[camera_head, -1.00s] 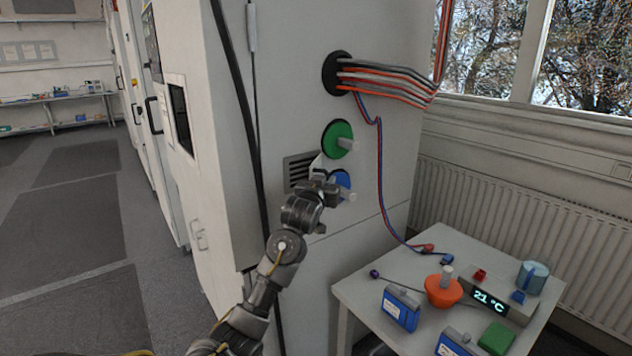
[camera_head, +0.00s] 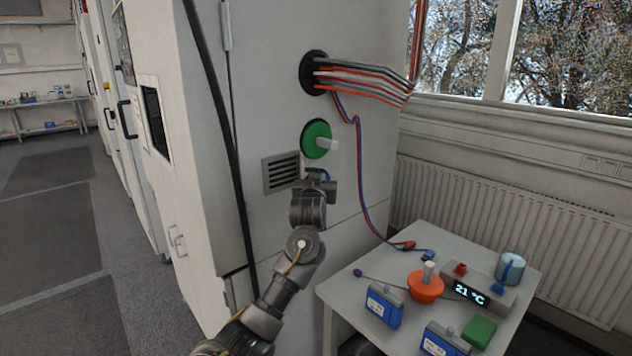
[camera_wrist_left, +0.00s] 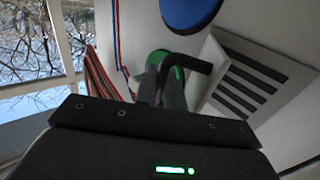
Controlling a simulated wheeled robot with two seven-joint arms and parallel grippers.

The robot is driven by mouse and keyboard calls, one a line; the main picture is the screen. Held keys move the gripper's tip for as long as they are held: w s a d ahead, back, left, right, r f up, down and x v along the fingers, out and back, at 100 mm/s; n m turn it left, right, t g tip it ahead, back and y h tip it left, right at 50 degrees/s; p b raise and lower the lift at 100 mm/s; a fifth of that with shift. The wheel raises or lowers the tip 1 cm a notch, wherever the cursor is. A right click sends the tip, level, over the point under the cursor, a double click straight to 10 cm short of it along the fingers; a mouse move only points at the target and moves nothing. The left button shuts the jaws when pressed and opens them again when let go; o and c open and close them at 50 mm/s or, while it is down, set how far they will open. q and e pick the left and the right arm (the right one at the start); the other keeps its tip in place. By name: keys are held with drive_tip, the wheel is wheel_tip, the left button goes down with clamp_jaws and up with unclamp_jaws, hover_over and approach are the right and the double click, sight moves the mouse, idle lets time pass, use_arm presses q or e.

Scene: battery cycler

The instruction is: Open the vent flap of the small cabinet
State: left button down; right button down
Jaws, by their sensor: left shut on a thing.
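The vent flap (camera_head: 281,173) is a grey slatted panel on the side of the pale cabinet (camera_head: 265,70). In the left wrist view the flap (camera_wrist_left: 250,85) is at the right, with a pale wedge-shaped face along its left edge; how far it stands out is unclear. My left gripper (camera_head: 317,178) is just right of the flap. In the left wrist view my left gripper (camera_wrist_left: 162,85) is shut on a black bent handle (camera_wrist_left: 195,62) that reaches toward the flap's edge. I cannot see clearly where the handle attaches. My right gripper is out of view.
A green disc with a pale knob (camera_head: 317,139) is above my gripper. A blue disc (camera_wrist_left: 190,10) is close by, mostly hidden in the head view. Cables (camera_head: 360,80) leave the cabinet at upper right. A small table (camera_head: 350,290) with several items stands at lower right.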

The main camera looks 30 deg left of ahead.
use_arm(q)
drive_tip(key=c, duration=1.6)
unclamp_jaws()
drive_tip(key=shift+s, duration=0.1)
drive_tip(key=b+v, duration=0.1)
drive_tip(key=v, duration=0.9)
drive_tip(key=shift+s+d, duration=0.2)
drive_tip(key=shift+s, duration=0.15)
